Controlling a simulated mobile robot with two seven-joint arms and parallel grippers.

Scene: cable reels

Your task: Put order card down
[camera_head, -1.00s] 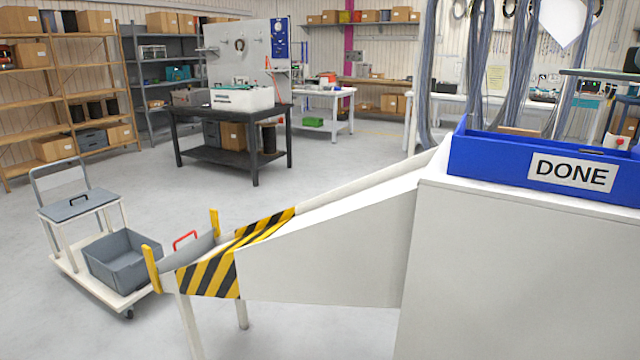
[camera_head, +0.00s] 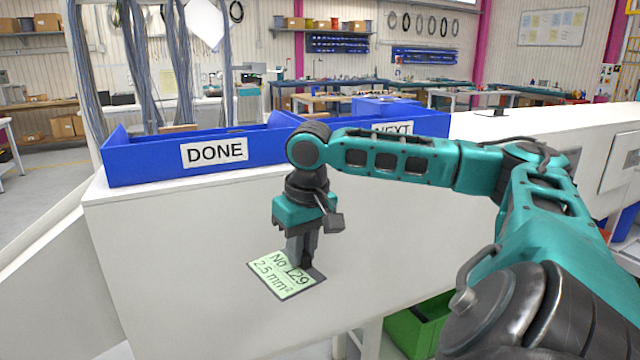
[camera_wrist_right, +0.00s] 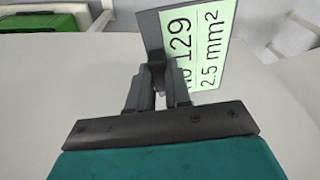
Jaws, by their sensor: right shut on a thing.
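The order card (camera_head: 281,273) is a light green plate with a dark edge, reading "No 129" and "2.5 mm²". My right gripper (camera_head: 303,262) is shut on the card's edge and holds it over the white bench top, in front of the blue DONE tray (camera_head: 160,169). In the right wrist view the card (camera_wrist_right: 200,40) stands out beyond the fingers (camera_wrist_right: 152,80), which pinch its near edge. I cannot tell whether the card touches the bench. My left gripper is not in view.
A second blue tray marked NEXT (camera_head: 425,125) stands behind my right arm. The white bench top (camera_head: 180,240) is clear to the left of the card. A green bin (camera_head: 418,325) is below the bench's front edge. Grey cables hang behind the DONE tray.

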